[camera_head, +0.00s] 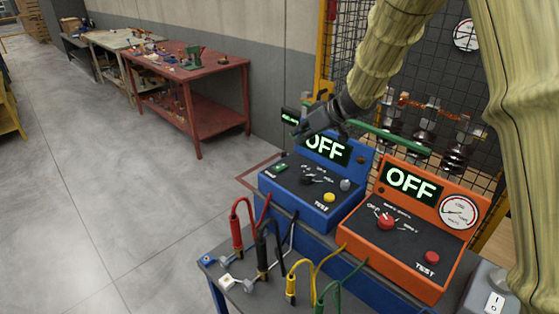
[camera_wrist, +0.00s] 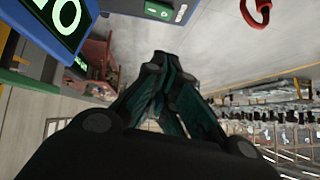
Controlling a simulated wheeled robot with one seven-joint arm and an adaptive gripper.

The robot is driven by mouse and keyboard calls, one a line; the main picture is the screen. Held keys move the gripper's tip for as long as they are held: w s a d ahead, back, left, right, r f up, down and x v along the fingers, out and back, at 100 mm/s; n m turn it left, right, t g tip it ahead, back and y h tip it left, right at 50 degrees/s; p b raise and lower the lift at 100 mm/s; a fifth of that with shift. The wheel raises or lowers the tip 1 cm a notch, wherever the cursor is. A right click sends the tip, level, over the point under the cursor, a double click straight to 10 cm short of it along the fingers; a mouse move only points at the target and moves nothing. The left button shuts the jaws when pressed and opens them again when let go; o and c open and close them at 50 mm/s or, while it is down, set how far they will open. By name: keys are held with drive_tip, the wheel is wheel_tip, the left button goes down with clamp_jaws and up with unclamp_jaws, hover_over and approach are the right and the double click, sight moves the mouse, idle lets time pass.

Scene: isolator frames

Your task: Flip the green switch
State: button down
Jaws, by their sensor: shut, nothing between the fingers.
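The green switch (camera_head: 281,167) is a small rocker at the left end of the blue test box's (camera_head: 320,206) sloping panel. The switch also shows at the top of the wrist view (camera_wrist: 158,11), beyond my fingertips and apart from them. My gripper (camera_head: 298,133) is above the back left of the blue box, in front of its "OFF" display, and covers part of it. In the wrist view my gripper (camera_wrist: 166,58) has its fingers together, with nothing between them.
An orange test box (camera_head: 405,245) with an "OFF" display stands to the right. Red, black, yellow and green cables (camera_head: 290,285) rise in front of the boxes. A mesh fence (camera_head: 345,50) stands behind. A red workbench (camera_head: 225,75) and open floor lie to the left.

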drive_tip(key=w+f, duration=0.1)
drive_tip(key=p, duration=0.2)
hover_over(279, 168)
drive_tip(key=f, duration=0.6)
drive_tip(key=shift+w+d+f, duration=0.2)
drive_tip(key=shift+d, duration=0.2)
drive_tip(key=f, duration=0.1)
drive_tip(key=f+p, duration=0.1)
drive_tip(key=f, duration=0.1)
drive_tip(key=shift+a, duration=0.3)
drive_tip(key=shift+a+f, duration=0.1)
drive_tip(key=shift+f, duration=0.65)
drive_tip(key=shift+s, duration=0.1)
